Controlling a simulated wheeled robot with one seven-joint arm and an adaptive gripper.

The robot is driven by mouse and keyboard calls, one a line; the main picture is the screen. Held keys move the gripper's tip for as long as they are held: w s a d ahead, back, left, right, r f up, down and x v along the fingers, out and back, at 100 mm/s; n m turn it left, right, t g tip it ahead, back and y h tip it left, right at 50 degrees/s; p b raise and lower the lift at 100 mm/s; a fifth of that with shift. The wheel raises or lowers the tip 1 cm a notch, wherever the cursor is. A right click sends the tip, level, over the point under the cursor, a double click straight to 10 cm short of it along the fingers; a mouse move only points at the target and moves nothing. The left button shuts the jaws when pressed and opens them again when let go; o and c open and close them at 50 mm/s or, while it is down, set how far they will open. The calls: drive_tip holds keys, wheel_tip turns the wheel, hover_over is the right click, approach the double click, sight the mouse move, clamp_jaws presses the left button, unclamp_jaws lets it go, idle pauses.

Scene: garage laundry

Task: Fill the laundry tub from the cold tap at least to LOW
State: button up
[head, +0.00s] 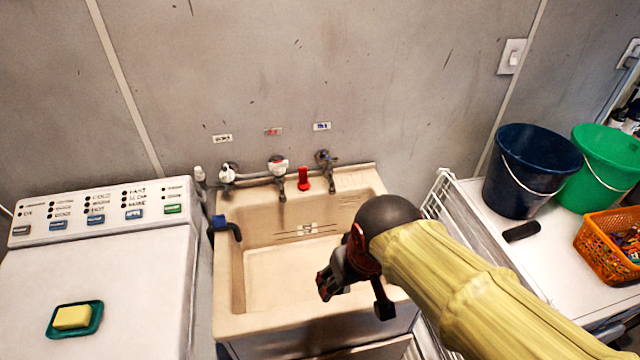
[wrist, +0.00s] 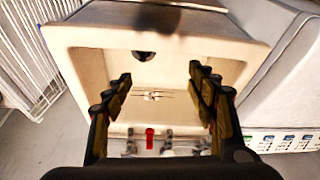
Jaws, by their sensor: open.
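The beige laundry tub (head: 235,312) stands against the wall, and its basin floor looks bare, with no water visible. Small marks (head: 308,229) show on its inner back wall, too small to read. Behind it are a left tap (head: 228,173), a middle tap (head: 278,167) with a white top, and a dark right tap (head: 325,160). The right tap has a blue-lettered label (head: 322,126) above it. My gripper (head: 355,292) is open and empty over the tub's right front part. The wrist view shows its spread fingers (wrist: 160,82) and a dark round spot (wrist: 143,56), perhaps the drain.
A red upright object (head: 304,179) stands on the tub's back ledge. A dark, blue-ended bent piece (head: 226,227) sits on the left rim. A washer (head: 110,270) with a soap dish (head: 75,319) is left. Blue (head: 530,170) and green (head: 603,165) buckets and an orange basket (head: 607,235) are right.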

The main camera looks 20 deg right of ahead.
drive_tip(key=shift+o, duration=1.1)
drive_tip(key=w+d+f+g+b, duration=0.1)
drive_tip(key=w+d+f, duration=0.2)
drive_tip(key=w+f, duration=0.2)
wheel_tip(320, 180, down, 3)
drive_tip(key=shift+d+m, duration=0.15)
drive_tip(key=shift+m, duration=0.25)
drive_tip(key=t+h+b, duration=0.2)
drive_tip(key=t+h, duration=0.2)
drive_tip(key=t, duration=1.1)
approach(328, 158)
drive_tip(key=shift+m, duration=0.4)
drive_tip(key=x, duration=0.5)
drive_tip(key=shift+f, duration=0.3)
drive_tip(key=shift+w+d+r, duration=0.1)
drive_tip(key=shift+w+r, duration=0.05)
drive_tip(key=shift+r, duration=0.05)
drive_tip(key=b+x, duration=0.1)
drive_tip(key=x, duration=0.5)
drive_tip(key=shift+w+f+b, duration=0.15)
drive_tip(key=shift+w+b, duration=0.15)
drive_tip(key=shift+b, duration=0.05)
drive_tip(key=shift+w+d, duration=0.1)
drive_tip(key=shift+w, duration=0.3)
